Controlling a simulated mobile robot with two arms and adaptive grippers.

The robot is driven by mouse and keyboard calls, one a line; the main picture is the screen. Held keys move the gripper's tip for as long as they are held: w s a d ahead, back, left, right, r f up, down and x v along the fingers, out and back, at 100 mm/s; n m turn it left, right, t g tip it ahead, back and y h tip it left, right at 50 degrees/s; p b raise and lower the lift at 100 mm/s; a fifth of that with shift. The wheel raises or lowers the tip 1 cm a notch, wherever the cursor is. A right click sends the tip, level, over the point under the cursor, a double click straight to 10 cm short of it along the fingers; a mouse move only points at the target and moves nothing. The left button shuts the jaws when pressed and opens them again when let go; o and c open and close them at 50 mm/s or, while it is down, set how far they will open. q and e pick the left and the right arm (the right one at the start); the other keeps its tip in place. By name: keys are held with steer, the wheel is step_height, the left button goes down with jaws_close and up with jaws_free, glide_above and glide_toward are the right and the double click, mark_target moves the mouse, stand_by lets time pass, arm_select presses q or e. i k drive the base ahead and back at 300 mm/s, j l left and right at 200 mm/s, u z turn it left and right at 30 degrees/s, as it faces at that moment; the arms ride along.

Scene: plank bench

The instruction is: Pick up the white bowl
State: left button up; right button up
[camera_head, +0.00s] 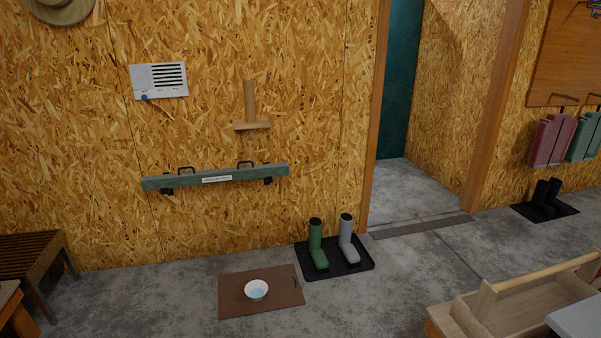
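A white bowl (256,290) stands upright on a brown mat (232,304) on the concrete floor, low in the middle of the head view. Its inside looks pale blue, perhaps from something in it, but I cannot tell. Nothing touches or covers the bowl. Neither of my grippers shows in this view.
Green and grey boots (318,245) stand on a black tray (368,262) right of the mat. A slatted bench (30,252) is at the left, and a wooden caddy (500,310) at the lower right. A doorway (415,190) opens behind. Floor around the mat's front is clear.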

mark_target(257, 290)
steer(key=i+u, duration=0.1)
steer(key=i, duration=0.35)
steer(key=i+l+u, duration=0.15)
steer(key=i, duration=0.3)
steer(key=i+l+u, duration=0.1)
steer(key=i, duration=0.35)
steer(key=i+l+u, duration=0.15)
steer(key=i, duration=0.25)
